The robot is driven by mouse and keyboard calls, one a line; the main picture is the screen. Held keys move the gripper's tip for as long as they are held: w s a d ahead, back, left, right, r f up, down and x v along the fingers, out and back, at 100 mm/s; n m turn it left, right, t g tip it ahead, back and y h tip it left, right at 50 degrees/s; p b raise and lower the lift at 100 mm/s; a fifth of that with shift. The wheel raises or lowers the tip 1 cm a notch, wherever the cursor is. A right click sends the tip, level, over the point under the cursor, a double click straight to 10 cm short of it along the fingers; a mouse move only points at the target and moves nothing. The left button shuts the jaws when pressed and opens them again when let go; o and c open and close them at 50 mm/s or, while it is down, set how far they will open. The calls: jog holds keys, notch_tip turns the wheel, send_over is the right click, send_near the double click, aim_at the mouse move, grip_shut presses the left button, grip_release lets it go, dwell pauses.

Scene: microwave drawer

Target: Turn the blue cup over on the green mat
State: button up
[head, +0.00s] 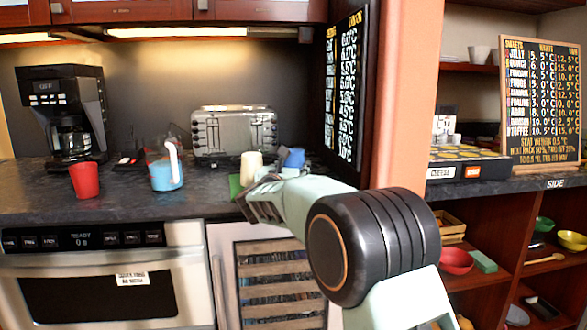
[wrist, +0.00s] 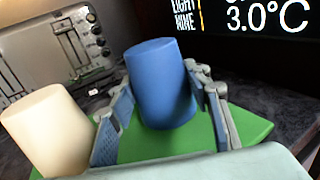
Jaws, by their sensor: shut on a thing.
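The blue cup (wrist: 160,85) is between the two fingers of my gripper (wrist: 165,112) in the wrist view, and my gripper is shut on it. Its upper end looks like a plain closed blue face, with no opening visible. It stands over the green mat (wrist: 240,128); its lower edge is partly hidden, so I cannot tell if it touches the mat. In the head view the blue cup (head: 294,158) shows behind my gripper (head: 262,200), and a strip of the green mat (head: 235,186) shows at the left.
A cream cup (wrist: 45,130) stands close to the left finger. A toaster (head: 235,132) is behind, and a dark menu board (head: 345,90) is on the right. A red cup (head: 84,180), a blue-and-white jug (head: 166,175) and a coffee maker (head: 62,110) stand further left.

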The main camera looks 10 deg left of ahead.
jog(key=shift+f, duration=0.1)
jog(key=o, duration=1.2)
jog(key=shift+o, duration=0.2)
